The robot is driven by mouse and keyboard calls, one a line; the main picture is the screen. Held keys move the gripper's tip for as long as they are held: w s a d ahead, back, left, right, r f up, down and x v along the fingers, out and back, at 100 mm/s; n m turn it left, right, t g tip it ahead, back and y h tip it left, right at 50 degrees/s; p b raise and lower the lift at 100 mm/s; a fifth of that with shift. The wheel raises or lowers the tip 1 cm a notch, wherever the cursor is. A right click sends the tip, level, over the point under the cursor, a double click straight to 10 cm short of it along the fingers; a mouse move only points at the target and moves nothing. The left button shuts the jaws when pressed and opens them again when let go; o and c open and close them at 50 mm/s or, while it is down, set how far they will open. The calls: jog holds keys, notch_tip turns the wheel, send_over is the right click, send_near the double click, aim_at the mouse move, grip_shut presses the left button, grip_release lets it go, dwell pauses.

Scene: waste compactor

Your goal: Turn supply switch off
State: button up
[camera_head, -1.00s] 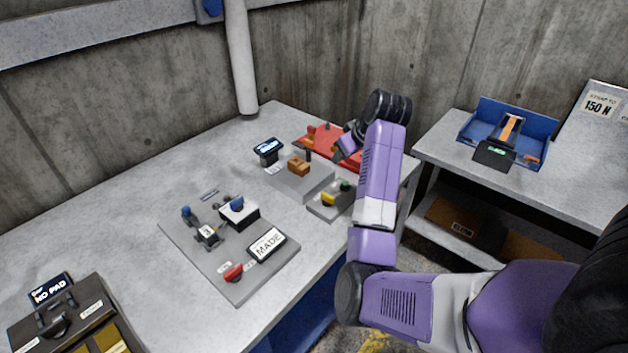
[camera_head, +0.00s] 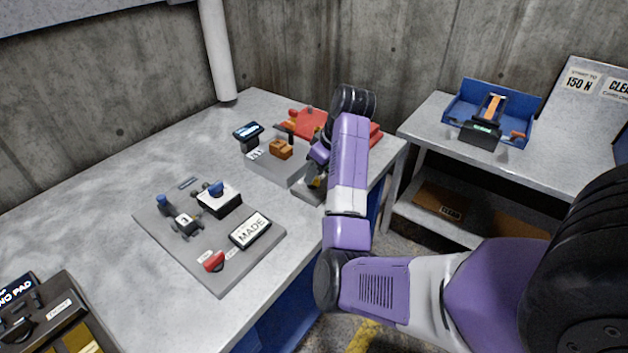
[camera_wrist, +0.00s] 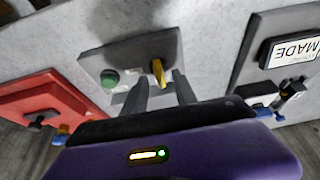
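No readable label shows which control is the supply switch. My gripper (camera_wrist: 161,82) is open, its two grey fingers apart, with the yellow handle just ahead of and between the tips. Contact cannot be told.
A larger grey plate with a red switch (camera_head: 213,261) and a MADE sign (camera_head: 250,231) lies to the left. A block with a brown part (camera_head: 281,149) and a red panel (camera_head: 305,121) stand close by. A blue tray (camera_head: 460,105) sits on the right table.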

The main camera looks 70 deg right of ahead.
jog(key=shift+w+f, duration=0.25)
jog(key=shift+f, duration=0.35)
grip_shut()
